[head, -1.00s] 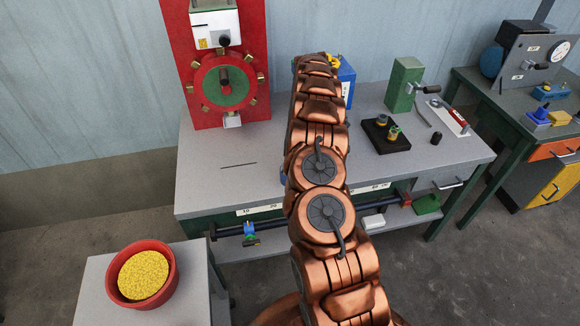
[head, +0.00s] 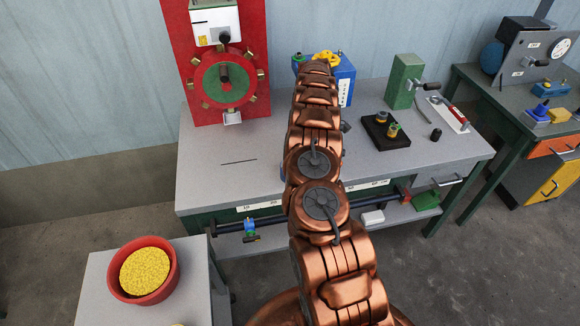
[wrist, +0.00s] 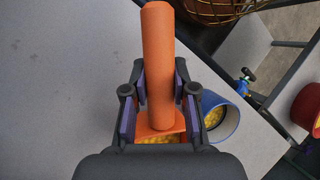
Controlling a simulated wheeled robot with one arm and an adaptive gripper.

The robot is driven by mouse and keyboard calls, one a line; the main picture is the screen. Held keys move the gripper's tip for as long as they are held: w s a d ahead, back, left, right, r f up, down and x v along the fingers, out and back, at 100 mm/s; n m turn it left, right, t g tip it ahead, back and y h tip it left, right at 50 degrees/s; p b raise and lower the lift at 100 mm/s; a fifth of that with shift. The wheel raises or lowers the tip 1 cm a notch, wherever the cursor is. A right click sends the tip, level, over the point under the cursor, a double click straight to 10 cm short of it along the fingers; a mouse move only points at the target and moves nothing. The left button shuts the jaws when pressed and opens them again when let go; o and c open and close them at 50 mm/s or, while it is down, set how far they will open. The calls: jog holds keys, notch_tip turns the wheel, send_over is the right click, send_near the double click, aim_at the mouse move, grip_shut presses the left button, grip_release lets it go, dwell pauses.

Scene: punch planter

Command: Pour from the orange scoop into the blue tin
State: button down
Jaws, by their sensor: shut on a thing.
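My gripper (wrist: 157,112) is shut on the handle of the orange scoop (wrist: 158,55) in the wrist view. Yellow grains show in the part of the scoop's bowl (wrist: 150,132) that I can see; my gripper hides the rest. The blue tin (wrist: 234,126) is just right of the bowl in that view, with yellow grains visible inside it. I cannot tell the height between scoop and tin. In the head view, my arm hides the gripper and scoop; small blue slivers beside it may be the tin.
A red pot (head: 170,285) of yellow grains stands on a low side table (head: 100,270). The workbench (head: 225,180) has a red panel (head: 180,70), a blue box (head: 346,85), a green block (head: 402,80) and a black plate (head: 378,140). The bench's left front is clear.

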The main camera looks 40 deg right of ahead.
jog(key=shift+r, duration=2.5)
jog(key=w+a+r+m, duration=0.1)
jog(key=a+r, duration=0.2)
jog(key=a, duration=0.9)
jog(key=w+a+r+m+y, duration=0.1)
jog(key=a+r, duration=0.3)
jog(key=a, duration=0.9)
jog(key=w+a+r+m+t, duration=0.1)
jog(key=w+a+r+m, duration=0.1)
jog(key=a, duration=1)
jog(key=shift+w+a+r+y, duration=0.2)
jog(key=shift+w+r+y, duration=0.1)
jog(key=shift+w+r, duration=0.35)
